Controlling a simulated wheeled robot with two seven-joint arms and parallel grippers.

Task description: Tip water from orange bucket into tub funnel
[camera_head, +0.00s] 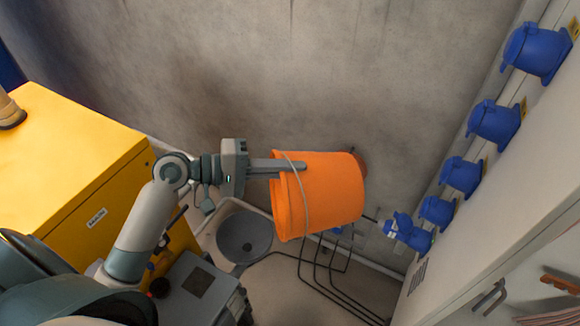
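The orange bucket (330,195) is in the middle of the head view, tilted over on its side, with its rim end toward the left and a thin wire handle hanging across it. My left gripper (292,166) reaches in from the left and its fingers are closed on the upper side of the bucket near the rim. The grey funnel (245,236) is below and to the left of the bucket, over a pale tub (217,212) that is mostly hidden. The bucket's inside is hidden, and no water shows. My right gripper is not in view.
A yellow cabinet (70,150) stands at the left. Blue capped connectors (495,122) line the white panel (520,190) at the right. Black pipes (318,262) run along the floor below the bucket. A bare concrete wall (260,70) is behind.

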